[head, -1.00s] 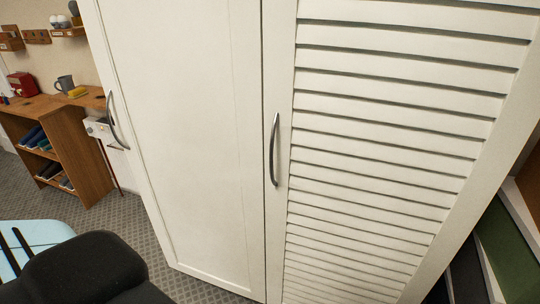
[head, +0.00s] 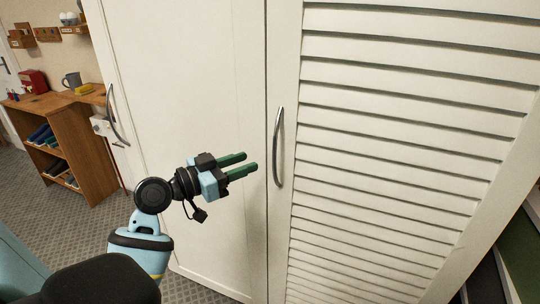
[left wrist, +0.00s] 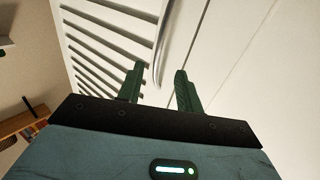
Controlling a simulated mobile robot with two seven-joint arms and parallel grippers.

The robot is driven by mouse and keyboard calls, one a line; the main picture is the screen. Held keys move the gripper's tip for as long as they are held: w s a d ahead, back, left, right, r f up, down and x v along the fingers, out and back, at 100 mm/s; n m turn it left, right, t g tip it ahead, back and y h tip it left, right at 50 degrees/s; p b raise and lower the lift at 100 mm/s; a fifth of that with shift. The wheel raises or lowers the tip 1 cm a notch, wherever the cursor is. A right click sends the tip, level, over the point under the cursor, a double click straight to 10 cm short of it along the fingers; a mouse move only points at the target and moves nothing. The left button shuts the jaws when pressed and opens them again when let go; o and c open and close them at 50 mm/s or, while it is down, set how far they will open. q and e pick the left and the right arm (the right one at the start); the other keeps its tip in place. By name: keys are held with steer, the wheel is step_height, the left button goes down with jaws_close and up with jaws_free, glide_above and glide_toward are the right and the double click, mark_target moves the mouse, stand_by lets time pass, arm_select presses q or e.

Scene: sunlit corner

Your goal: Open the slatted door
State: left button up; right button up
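The slatted door (head: 390,125) is white and fills the right of the head view. It looks shut, flush beside the plain door. Its curved metal handle (head: 279,148) stands upright near its left edge. My left gripper (head: 249,163) is open and empty, in front of the plain door and just left of the handle, its green fingers pointing right. In the left wrist view the handle (left wrist: 161,45) lies ahead, between the lines of the two separated fingertips, and the slatted door (left wrist: 110,40) is on the left. The fingers appear apart from the handle. My right gripper is not in view.
The plain white door (head: 190,90) has its own curved handle (head: 114,118) at its left edge. A wooden shelf unit (head: 62,135) with a red box (head: 33,82) and a grey mug (head: 71,80) stands at the left. Grey carpet (head: 85,212) shows below.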

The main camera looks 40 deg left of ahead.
mark_target(273, 153)
arm_select(q)
steer(key=p+x, duration=0.1)
steer(key=x, duration=0.5)
steer(key=shift+r, duration=0.1)
steer(key=shift+x, duration=0.9)
jaws_close()
